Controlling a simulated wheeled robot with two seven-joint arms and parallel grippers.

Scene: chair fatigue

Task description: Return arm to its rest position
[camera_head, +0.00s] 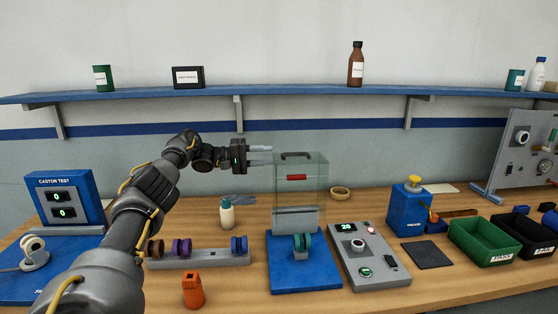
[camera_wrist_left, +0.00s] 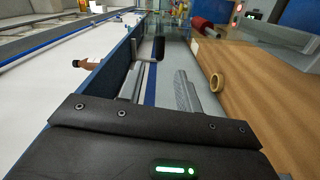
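My left arm (camera_head: 156,190) reaches in from the lower left, bent at the elbow, up over the workbench. My left gripper (camera_head: 262,155) is held level in the air, pointing right, to the left of the clear guard box and above the bench top. Its two fingers are apart with nothing between them. The spread, empty fingers also show in the left wrist view (camera_wrist_left: 160,88). My right arm and gripper are in neither view.
The clear guard box (camera_head: 312,178) with a red handle stands on a blue base (camera_head: 300,280). A white bottle (camera_head: 227,214), a wheel rack (camera_head: 200,260) and an orange bottle (camera_head: 192,291) stand near my arm. A blue shelf (camera_head: 290,93) runs above.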

